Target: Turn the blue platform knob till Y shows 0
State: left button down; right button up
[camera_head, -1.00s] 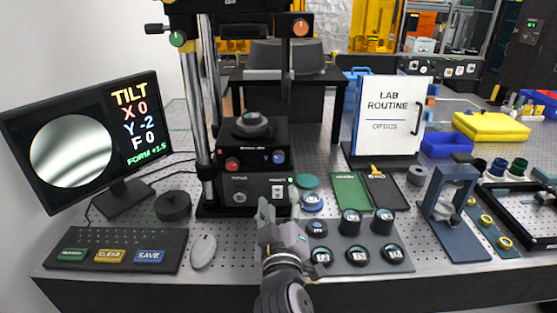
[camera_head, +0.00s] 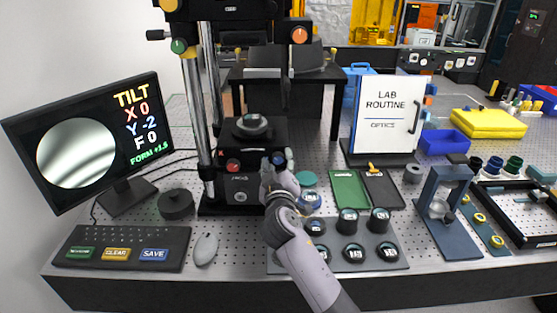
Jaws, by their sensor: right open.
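The blue platform knob (camera_head: 278,158) is on the right of the black platform front of the interferometer (camera_head: 248,140). The red knob (camera_head: 233,166) is on its left. The monitor (camera_head: 88,142) at the left shows TILT with X 0, Y -2, F 0, FORM +1.5 and curved dark and light fringes. My right gripper (camera_head: 273,166) is open with its fingertips at the blue knob, one on either side as far as I can see; contact cannot be told. The gripper hides part of the lower front panel. My left gripper is not in view.
A keyboard (camera_head: 122,247) and mouse (camera_head: 205,249) lie at the front left. A tray of several dark round pieces (camera_head: 395,266), green (camera_head: 347,190) and black pads and a blue stand (camera_head: 447,210) are to the right. A dark puck (camera_head: 175,205) sits left of the instrument.

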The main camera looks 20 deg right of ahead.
jog(key=shift+w, duration=0.1)
jog(key=shift+c, duration=0.2)
grip_shut()
dwell(0.4)
